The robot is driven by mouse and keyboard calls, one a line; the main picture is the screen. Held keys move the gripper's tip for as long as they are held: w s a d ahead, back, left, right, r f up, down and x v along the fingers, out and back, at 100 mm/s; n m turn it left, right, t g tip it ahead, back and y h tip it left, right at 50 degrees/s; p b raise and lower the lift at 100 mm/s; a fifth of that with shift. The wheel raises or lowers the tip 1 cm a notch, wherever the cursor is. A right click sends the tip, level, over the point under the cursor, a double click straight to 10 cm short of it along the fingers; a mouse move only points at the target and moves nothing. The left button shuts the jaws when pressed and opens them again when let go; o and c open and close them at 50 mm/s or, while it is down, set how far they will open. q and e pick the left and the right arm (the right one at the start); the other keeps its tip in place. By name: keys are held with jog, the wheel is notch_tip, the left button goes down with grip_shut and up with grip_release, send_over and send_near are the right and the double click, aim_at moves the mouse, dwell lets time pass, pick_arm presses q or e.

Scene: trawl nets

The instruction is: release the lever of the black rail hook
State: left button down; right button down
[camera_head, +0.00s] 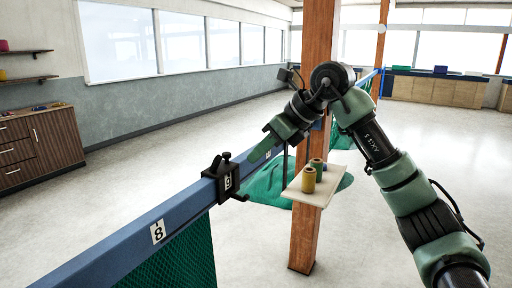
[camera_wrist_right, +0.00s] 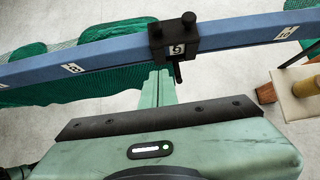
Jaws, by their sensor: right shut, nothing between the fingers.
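The black rail hook (camera_head: 222,180) is clamped over the blue rail (camera_head: 130,245), beside a number label. A small knob or lever (camera_head: 226,156) stands up on its top. In the right wrist view the hook (camera_wrist_right: 172,40) sits on the rail, with the knob (camera_wrist_right: 188,18) on top and a dark peg (camera_wrist_right: 177,72) pointing down. My right gripper (camera_head: 254,157) is shut and empty, its green fingers just to the right of the hook in the head view. In the wrist view its fingertips (camera_wrist_right: 158,74) are just below the hook; contact cannot be told. My left gripper is out of view.
A wooden post (camera_head: 303,235) stands right of the hook, bearing a small shelf (camera_head: 306,195) with twine spools (camera_head: 309,179). Green netting (camera_head: 185,262) hangs below the rail. A cabinet (camera_head: 45,145) stands at the left wall. The floor between is clear.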

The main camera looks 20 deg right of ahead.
aim_at(216, 163)
jog(key=w+a+f+p, duration=0.3)
jog(key=w+a, duration=0.2)
jog(key=w, duration=0.1)
jog(key=shift+w+p, duration=0.2)
jog(key=shift+p, duration=0.15)
jog(key=shift+f, duration=0.15)
